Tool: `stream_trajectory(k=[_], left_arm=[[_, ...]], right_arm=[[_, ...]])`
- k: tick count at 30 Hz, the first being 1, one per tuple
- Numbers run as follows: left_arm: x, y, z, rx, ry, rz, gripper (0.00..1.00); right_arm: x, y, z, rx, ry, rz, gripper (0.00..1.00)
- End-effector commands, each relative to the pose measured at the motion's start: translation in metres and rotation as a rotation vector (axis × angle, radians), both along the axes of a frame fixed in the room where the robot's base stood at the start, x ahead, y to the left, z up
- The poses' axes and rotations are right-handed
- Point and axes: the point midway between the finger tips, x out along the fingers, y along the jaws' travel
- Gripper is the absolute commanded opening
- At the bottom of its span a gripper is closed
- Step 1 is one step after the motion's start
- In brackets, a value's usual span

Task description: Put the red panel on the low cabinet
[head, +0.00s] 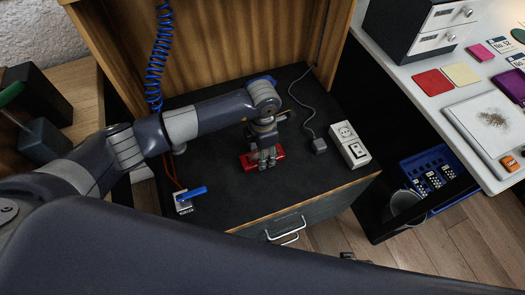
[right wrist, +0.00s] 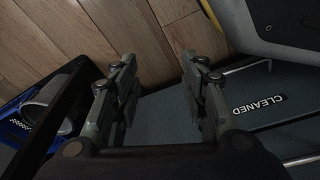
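The small red panel (head: 249,163) is at the middle of the dark top of the low cabinet (head: 225,205) in the head view. It seems to lie flat there. My left gripper (head: 267,162) points down right over the panel and hides its middle. Its fingers look close together, but I cannot tell whether they grip the panel. My right gripper (right wrist: 160,62) is open and empty in the right wrist view, with its fingers apart above the floor beside the cabinet's drawer front labelled "CLEANED".
A white socket block (head: 349,145) and a corded grey plug (head: 319,146) are right of the panel. A blue-handled switch (head: 190,195) is at the front left. A blue crate (head: 430,170) and a white table (head: 410,75) stand at the right. A coiled blue hose (head: 159,60) hangs behind.

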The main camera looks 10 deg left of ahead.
Motion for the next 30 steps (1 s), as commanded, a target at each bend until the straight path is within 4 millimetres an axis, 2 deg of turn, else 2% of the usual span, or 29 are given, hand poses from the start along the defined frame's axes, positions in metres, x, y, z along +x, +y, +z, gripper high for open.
stream_trajectory(k=[1,3,17,20,24,30], left_arm=[[0.0,0.0,0.0,0.0,0.0,0.0,0.55],[0.0,0.0,0.0,0.0,0.0,0.0,0.66],[0.0,0.0,0.005,0.0,0.0,0.001,0.66],[0.001,0.0,0.024,-0.001,-0.003,-0.002,0.66],[0.001,0.0,0.049,-0.001,-0.003,-0.001,0.66],[0.001,0.0,0.073,0.0,-0.001,0.0,0.66]], right_arm=[[0.001,0.0,0.002,0.0,-0.002,0.0,0.4],[0.002,0.0,0.003,0.001,-0.005,0.0,0.4],[0.0,0.0,0.002,0.001,-0.008,0.001,0.4],[-0.012,-0.001,-0.01,-0.002,0.012,0.003,0.4],[-0.016,-0.002,-0.017,-0.001,0.014,0.004,0.4],[-0.02,-0.003,-0.023,-0.002,0.015,0.005,0.4]])
